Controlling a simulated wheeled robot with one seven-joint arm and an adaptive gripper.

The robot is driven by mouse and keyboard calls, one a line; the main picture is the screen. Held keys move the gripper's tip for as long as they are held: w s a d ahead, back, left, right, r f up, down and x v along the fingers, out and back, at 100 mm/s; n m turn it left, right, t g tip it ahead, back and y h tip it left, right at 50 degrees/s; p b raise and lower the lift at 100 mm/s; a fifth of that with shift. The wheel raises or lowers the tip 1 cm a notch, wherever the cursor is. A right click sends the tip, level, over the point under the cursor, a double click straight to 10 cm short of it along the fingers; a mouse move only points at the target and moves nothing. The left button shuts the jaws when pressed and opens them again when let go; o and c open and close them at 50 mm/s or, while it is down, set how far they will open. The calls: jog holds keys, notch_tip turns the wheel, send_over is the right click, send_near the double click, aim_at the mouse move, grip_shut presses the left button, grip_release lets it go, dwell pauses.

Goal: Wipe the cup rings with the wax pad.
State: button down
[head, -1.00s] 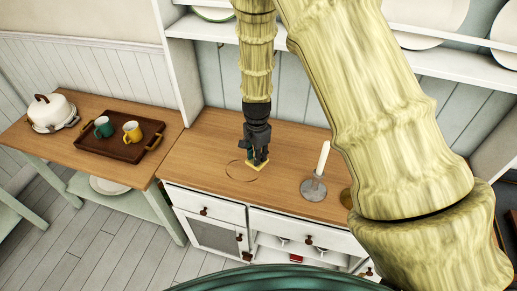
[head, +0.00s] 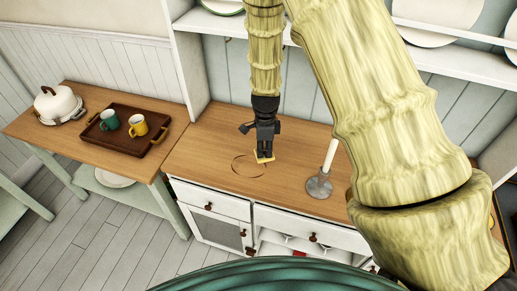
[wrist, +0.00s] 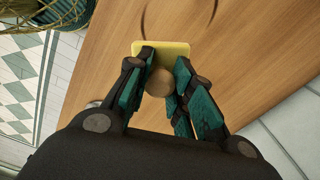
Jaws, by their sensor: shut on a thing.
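The yellow wax pad (wrist: 172,48) with a round wooden knob (wrist: 160,82) is in my gripper (wrist: 160,85), whose fingers are shut on the knob. In the head view my gripper (head: 265,152) points down, with the pad (head: 264,159) low at the wooden counter; whether the pad touches the wood I cannot tell. A dark cup ring (head: 245,166) marks the counter just left of the pad. Part of a ring (wrist: 178,30) also shows beyond the pad in the wrist view. Any other ring is not distinguishable.
A candle in a grey holder (head: 319,185) stands on the counter (head: 215,140) right of my gripper. On the left table, a brown tray (head: 120,139) holds a green mug (head: 109,120) and a yellow mug (head: 138,125). A white lidded dish (head: 55,103) stands beside it. Shelves rise behind.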

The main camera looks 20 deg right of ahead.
jog(key=shift+w+d+f+m, duration=0.15)
jog(key=shift+f+m, duration=0.05)
jog(key=shift+m, duration=0.8)
